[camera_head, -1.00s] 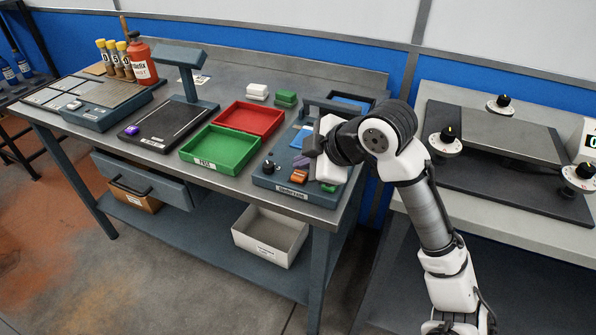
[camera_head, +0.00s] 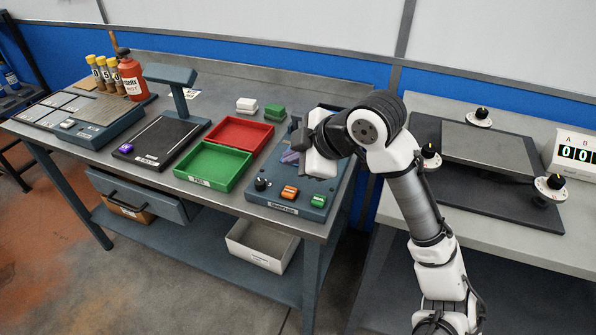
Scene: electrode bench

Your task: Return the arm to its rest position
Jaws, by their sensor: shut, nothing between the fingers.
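My gripper (camera_head: 300,138) is at the end of my white and black arm. It is over the blue-grey control box (camera_head: 262,196) at the right end of the metal bench. The gripper is shut with nothing visible held, and its fingertips are partly hidden by the hand. A purple item (camera_head: 289,157) shows just below and left of the hand; I cannot tell whether they touch. The box carries a black knob (camera_head: 261,184), an orange switch (camera_head: 289,192) and a green switch (camera_head: 318,200).
A green tray (camera_head: 212,166) and a red tray (camera_head: 240,132) lie left of the box. A lamp-like stand (camera_head: 170,75) rises further left. A right-hand bench holds a grey plate (camera_head: 487,147) with dials and a display (camera_head: 578,153).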

